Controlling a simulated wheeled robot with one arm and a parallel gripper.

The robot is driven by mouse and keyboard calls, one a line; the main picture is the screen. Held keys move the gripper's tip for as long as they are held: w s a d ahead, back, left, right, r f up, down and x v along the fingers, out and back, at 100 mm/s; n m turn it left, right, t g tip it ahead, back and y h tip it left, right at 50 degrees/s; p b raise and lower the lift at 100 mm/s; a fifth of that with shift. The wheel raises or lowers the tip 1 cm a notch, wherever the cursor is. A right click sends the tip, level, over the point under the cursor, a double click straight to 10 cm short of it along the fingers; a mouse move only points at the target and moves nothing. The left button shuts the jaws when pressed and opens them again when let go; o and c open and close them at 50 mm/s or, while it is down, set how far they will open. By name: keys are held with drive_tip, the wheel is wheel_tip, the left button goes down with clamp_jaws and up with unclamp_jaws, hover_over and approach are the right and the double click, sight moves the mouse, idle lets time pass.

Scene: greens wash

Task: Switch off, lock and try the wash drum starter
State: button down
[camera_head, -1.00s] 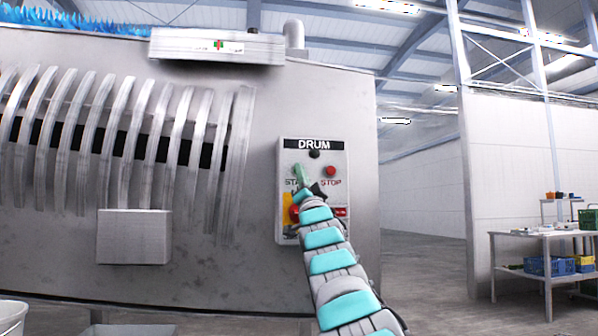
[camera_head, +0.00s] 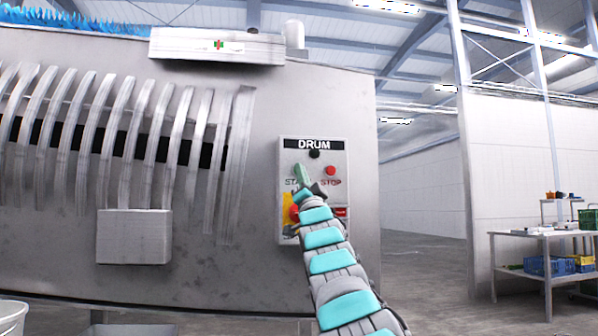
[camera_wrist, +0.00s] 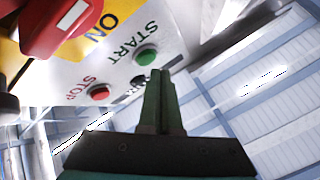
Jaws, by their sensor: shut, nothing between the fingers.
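The drum starter (camera_head: 341,190) is a grey panel headed DRUM on the steel machine's right end. Its red STOP button (camera_head: 331,171) also shows in the wrist view (camera_wrist: 99,92). The green START button (camera_wrist: 146,54) shows in the wrist view just beyond my fingertips; my gripper hides it in the head view. A red rotary handle (camera_wrist: 62,25) with a white stripe sits on a yellow plate (camera_wrist: 97,43) lettered ON. I cannot tell its exact setting. My gripper (camera_wrist: 158,75) is shut and empty, its green fingers close to START; contact is unclear. I see no padlock.
The ribbed drum (camera_head: 110,135) and a small steel box (camera_head: 134,237) are left of the panel. A bench (camera_head: 540,236) with crates stands far right. A pale bin (camera_head: 12,314) is at the lower left. The floor right of the machine is clear.

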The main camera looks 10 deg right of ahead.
idle(0.4)
drive_tip(key=shift+w, duration=0.45)
drive_tip(key=shift+w+p, duration=0.3)
drive_tip(key=shift+w, duration=0.1)
idle(0.7)
drive_tip(key=shift+s+b, duration=0.15)
drive_tip(key=shift+b, duration=0.15)
drive_tip(key=shift+s+b, duration=0.65)
drive_tip(key=shift+s, duration=0.05)
